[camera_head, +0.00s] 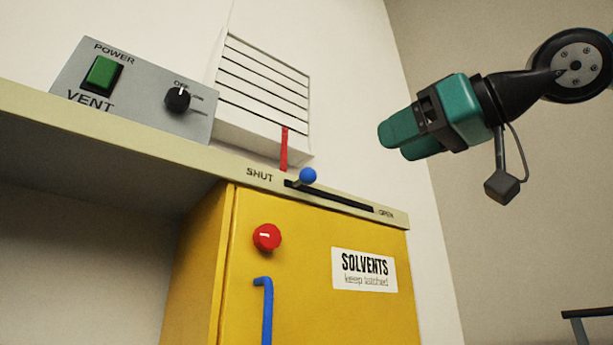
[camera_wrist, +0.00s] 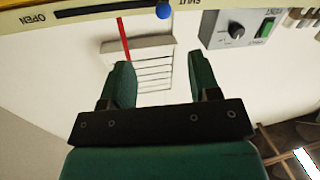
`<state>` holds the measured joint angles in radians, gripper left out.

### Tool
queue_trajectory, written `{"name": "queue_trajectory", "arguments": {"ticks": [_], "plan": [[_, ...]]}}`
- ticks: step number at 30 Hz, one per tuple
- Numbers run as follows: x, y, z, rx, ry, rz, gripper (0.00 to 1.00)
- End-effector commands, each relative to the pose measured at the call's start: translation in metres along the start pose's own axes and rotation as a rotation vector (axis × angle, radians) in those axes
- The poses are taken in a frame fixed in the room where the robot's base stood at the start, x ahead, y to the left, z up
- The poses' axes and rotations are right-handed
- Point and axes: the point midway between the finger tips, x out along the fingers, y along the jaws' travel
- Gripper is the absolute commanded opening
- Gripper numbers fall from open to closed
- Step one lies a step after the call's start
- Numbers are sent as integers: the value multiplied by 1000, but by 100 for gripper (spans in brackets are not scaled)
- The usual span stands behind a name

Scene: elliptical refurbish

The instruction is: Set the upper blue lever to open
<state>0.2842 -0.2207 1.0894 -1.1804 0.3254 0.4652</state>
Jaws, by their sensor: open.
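The upper blue lever (camera_head: 308,176) is a round blue knob on a dark slot (camera_head: 335,196) in the cream shelf edge. It sits near the slot's left end, beside the SHUT label (camera_head: 260,174); the OPEN label (camera_head: 386,213) is at the right end. In the wrist view the blue knob (camera_wrist: 163,11) shows at the top edge, beyond the fingers. My gripper (camera_head: 400,137) is up and to the right of the knob, apart from it. In the wrist view my gripper (camera_wrist: 158,75) has its two green fingers spread with nothing between them.
Below is a yellow solvents cabinet (camera_head: 320,310) with a red knob (camera_head: 267,237) and a blue handle (camera_head: 265,305). A vent control box (camera_head: 140,92) and a slatted vent (camera_head: 262,90) with a red strip (camera_head: 284,148) stand above the shelf.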

Motion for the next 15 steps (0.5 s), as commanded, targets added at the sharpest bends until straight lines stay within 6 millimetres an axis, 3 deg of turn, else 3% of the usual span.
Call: {"name": "queue_trajectory", "arguments": {"ticks": [7,15], "plan": [[9,-5,-8,-19,17,-11,56],[42,-6,-8,-16,15,-14,56]]}}
